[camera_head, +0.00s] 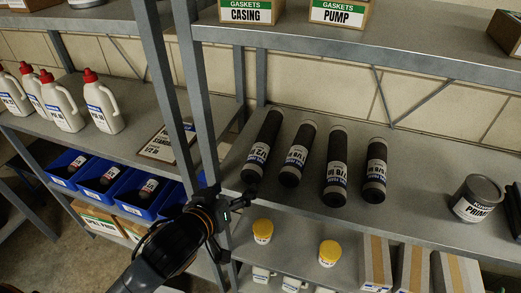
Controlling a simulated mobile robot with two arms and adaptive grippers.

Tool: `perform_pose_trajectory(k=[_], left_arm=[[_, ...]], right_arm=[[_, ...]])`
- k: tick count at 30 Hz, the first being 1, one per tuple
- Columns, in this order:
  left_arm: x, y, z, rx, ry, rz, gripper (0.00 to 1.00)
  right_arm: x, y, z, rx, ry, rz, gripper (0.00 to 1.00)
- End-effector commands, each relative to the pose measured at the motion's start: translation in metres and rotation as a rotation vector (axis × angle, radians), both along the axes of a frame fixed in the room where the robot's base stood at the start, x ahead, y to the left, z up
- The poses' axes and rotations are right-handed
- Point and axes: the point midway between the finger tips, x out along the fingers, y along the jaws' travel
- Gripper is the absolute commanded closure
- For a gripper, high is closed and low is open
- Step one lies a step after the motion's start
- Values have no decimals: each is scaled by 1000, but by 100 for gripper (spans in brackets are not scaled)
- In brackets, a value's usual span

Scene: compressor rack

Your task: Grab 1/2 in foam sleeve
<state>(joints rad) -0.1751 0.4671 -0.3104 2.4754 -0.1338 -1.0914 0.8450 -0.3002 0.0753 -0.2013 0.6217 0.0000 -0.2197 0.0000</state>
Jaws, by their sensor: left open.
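Several dark foam sleeves lie side by side on the middle shelf, their labelled ends toward me. The leftmost one, the 1/2 in foam sleeve (262,147), has a white and blue label that seems to read 1/2 IN. The other sleeves (297,155) lie to its right, with labels too small to read surely. My left gripper (236,212) is open and empty at the shelf's front edge. Its upper finger is close to the near end of the leftmost sleeve; I cannot tell whether they touch. My right gripper does not show.
A shelf post (196,90) stands left of the sleeves, close to my left arm. A grey primer can (478,198) stands on the right. Yellow-capped containers (330,253) and boxes (411,268) are below. White bottles (102,105) and blue bins (105,182) are left.

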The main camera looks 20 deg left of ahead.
Motion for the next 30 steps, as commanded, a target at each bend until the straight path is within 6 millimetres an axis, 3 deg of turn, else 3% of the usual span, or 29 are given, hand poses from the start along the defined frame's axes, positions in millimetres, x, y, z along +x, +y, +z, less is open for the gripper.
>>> perform_pose_trajectory(k=[3,9,15,23,30], left_arm=[[2,-4,17,-35,-46,-4,24],[30,-7,5,-37,-52,-2,24],[65,-11,-4,-36,-47,-2,24],[84,-12,-10,-36,-47,-3,24],[119,-12,-14,-35,-45,-3,24]], right_arm=[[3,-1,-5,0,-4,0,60],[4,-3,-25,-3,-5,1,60],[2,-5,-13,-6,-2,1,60],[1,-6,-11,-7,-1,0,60],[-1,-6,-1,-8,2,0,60]])
